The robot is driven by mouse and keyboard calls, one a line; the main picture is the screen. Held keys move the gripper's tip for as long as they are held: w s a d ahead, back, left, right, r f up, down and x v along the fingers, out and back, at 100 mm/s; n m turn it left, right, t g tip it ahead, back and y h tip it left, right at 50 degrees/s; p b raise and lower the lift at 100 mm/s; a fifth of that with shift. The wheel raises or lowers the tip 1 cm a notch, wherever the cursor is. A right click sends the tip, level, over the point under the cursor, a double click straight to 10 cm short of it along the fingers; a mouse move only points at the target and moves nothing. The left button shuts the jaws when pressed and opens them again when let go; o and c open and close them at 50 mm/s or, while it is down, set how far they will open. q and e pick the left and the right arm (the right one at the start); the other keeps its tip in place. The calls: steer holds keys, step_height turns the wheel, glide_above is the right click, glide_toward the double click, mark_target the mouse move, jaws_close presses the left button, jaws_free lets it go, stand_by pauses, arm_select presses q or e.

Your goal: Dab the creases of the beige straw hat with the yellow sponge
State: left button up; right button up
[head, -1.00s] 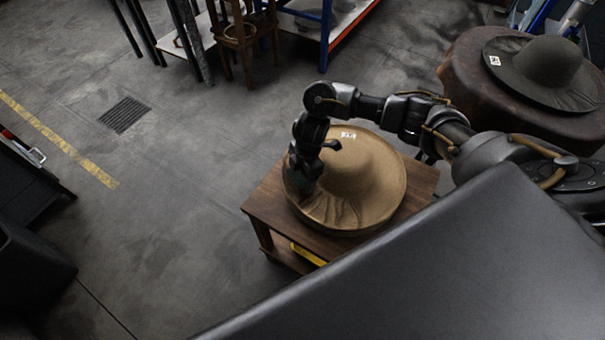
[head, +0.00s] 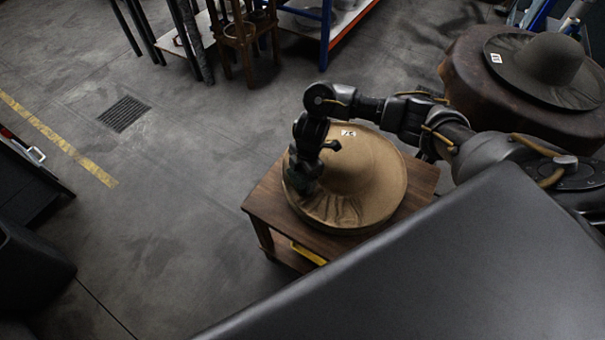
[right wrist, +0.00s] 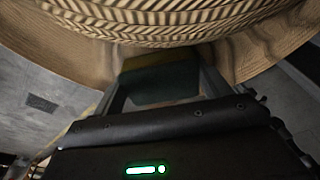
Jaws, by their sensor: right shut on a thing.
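The beige straw hat (head: 375,185) lies brim down on a small wooden table, with creases in the front part of its brim and a white label near the back edge. My right gripper (head: 303,182) is over the left part of the brim, beside the crown. In the right wrist view the gripper (right wrist: 160,92) is shut on the sponge (right wrist: 160,82), which shows a dark green face and a yellowish layer. The hat's woven straw (right wrist: 240,35) fills the top of that view, close to the sponge; I cannot tell whether they touch. My left gripper is out of view.
The wooden table (head: 262,205) has a yellow object (head: 308,254) on its lower level. A dark hat (head: 548,62) lies on a round brown block (head: 455,70) at the back right. Wooden stools and shelving stand at the back.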

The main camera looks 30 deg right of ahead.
steer(key=shift+f, duration=0.1)
stand_by(1.7)
steer(key=shift+p, duration=0.4)
step_height(320, 180, up, 14)
steer(key=p, duration=1.4)
steer(key=shift+p, duration=0.3)
steer(key=shift+w, duration=0.1)
